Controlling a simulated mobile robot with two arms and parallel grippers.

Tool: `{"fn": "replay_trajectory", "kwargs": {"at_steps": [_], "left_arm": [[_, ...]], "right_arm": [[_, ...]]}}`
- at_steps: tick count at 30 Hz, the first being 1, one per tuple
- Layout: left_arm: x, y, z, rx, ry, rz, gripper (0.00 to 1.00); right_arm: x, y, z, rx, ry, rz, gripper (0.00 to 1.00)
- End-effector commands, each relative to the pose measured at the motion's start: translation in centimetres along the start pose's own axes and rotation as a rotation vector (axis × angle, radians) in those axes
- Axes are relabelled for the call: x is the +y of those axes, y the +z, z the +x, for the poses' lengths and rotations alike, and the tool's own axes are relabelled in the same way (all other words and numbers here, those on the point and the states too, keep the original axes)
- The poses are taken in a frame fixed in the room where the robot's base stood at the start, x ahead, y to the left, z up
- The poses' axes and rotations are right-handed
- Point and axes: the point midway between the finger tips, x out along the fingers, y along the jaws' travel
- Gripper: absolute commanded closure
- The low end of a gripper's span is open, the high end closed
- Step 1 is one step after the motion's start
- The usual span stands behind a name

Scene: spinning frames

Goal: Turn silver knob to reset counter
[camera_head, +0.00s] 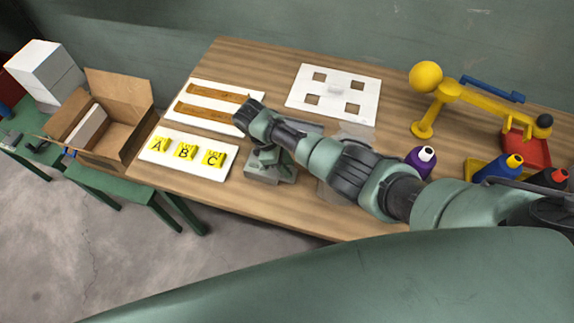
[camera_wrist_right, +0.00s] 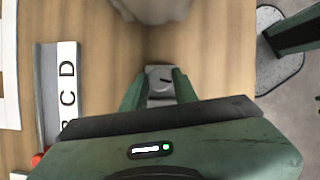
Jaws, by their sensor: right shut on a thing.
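The silver knob (camera_wrist_right: 160,79) shows in the right wrist view as a small round grey face with a dark line across it. It sits between the two green fingers of my right gripper (camera_wrist_right: 159,88), which is shut on it. In the head view my right gripper (camera_head: 269,160) points down at a small grey device (camera_head: 262,178) near the table's front edge. The arm and fingers hide the knob there. No counter digits can be read. My left gripper is not in view.
On the wooden table (camera_head: 215,60), a white board with yellow letter cards (camera_head: 184,153) lies left of the gripper. A white plate with square holes (camera_head: 333,90) lies behind. Bottles (camera_head: 421,161) and a yellow stand (camera_head: 440,95) are right. An open cardboard box (camera_head: 127,110) stands left.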

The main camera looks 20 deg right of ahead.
Motion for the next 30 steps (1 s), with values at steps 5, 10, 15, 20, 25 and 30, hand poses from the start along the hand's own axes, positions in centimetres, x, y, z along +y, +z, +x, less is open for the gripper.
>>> {"fn": "replay_trajectory", "kwargs": {"at_steps": [5,10,15,20,25,30], "left_arm": [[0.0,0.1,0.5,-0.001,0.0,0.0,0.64],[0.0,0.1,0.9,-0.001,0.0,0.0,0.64],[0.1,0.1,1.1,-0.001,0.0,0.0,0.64],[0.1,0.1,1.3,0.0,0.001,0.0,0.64],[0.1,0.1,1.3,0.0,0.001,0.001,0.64],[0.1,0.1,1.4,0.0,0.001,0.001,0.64]], "right_arm": [[0.1,-0.2,0.1,0.004,-0.068,0.154,1.0],[0.2,-0.2,0.1,0.003,-0.129,0.303,1.0],[0.3,-0.1,0.1,0.003,-0.189,0.445,1.0],[0.4,0.0,0.1,0.003,-0.237,0.562,1.0],[0.5,0.0,0.1,0.003,-0.275,0.657,1.0],[0.5,0.1,0.1,0.003,-0.301,0.721,1.0]]}}
